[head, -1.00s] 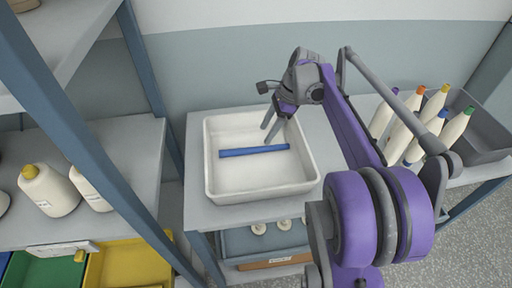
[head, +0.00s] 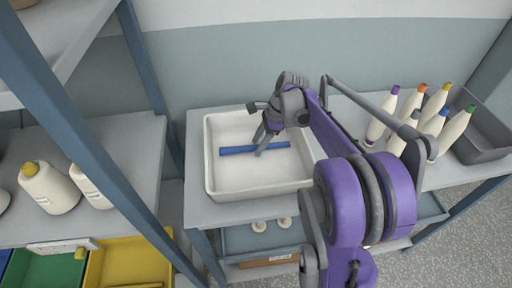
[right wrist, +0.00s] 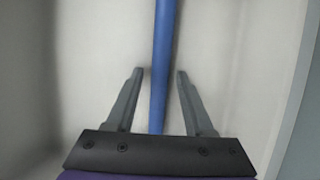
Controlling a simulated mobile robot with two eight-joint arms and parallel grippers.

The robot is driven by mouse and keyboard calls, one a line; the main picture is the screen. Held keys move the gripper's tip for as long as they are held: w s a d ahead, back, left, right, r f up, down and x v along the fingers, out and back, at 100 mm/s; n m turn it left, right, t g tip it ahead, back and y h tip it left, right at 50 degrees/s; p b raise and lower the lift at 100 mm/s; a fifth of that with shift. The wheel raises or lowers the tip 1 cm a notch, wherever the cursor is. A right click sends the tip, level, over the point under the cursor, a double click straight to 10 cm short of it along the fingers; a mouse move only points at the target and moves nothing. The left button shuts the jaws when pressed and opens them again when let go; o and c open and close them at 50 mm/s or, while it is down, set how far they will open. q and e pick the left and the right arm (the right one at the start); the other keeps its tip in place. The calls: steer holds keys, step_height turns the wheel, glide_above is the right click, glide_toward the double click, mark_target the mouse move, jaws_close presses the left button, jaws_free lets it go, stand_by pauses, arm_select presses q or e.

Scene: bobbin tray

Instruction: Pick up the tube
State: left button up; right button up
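The blue tube (head: 238,150) lies across the floor of the white tray (head: 210,172). My right gripper (head: 264,146) is down in the tray near the right part of the tube. In the right wrist view, the open fingers of my right gripper (right wrist: 159,75) stand on either side of the tube (right wrist: 162,50), with a gap on each side. The tube runs lengthwise between them. Whether the fingers are at the tube's height is hard to tell. My left gripper is not in view.
The tray stands on a grey table (head: 200,210) against the wall. Several white bobbins with coloured tips (head: 437,105) and a dark grey bin (head: 485,135) are at the right. A shelf with white bottles (head: 48,190) stands at the left. Below it is a yellow bin (head: 125,262).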

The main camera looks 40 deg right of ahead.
jaws_close()
steer(key=shift+r, duration=0.1)
